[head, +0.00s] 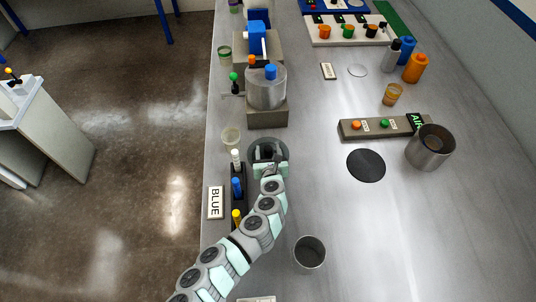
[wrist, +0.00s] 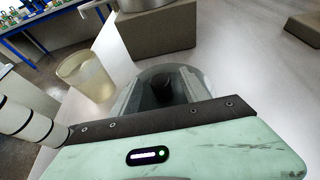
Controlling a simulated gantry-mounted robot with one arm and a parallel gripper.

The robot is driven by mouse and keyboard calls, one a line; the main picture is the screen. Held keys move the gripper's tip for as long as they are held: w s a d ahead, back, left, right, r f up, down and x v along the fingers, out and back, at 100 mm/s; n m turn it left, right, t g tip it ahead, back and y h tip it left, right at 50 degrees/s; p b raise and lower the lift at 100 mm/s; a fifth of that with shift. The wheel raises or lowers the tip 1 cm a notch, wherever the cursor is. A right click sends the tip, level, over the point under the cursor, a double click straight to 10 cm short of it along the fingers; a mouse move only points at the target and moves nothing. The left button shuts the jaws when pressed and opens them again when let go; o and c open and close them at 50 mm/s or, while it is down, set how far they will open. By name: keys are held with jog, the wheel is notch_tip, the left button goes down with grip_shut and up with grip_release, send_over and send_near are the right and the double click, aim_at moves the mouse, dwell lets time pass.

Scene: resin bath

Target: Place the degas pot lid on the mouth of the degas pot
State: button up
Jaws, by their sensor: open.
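The degas pot lid is a round grey disc (head: 282,148) on the bench in the head view, partly hidden under my gripper (head: 267,156). In the wrist view the lid (wrist: 188,70) shows a dark upright knob (wrist: 163,88). My gripper (wrist: 163,92) is open, with one finger on each side of the knob; I cannot tell whether they touch it. A wide steel pot (head: 431,160), which looks like the degas pot, stands at the right with its mouth open and uncovered.
A dark round pad (head: 366,166) and a button box (head: 372,127) lie left of the pot. A clear vessel on a block (head: 266,117) stands beyond my gripper.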

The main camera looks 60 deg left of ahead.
jog(key=shift+w+a+f, duration=0.25)
jog(key=shift+a+f, duration=0.05)
jog(key=shift+a, duration=0.2)
grip_shut()
dwell(0.3)
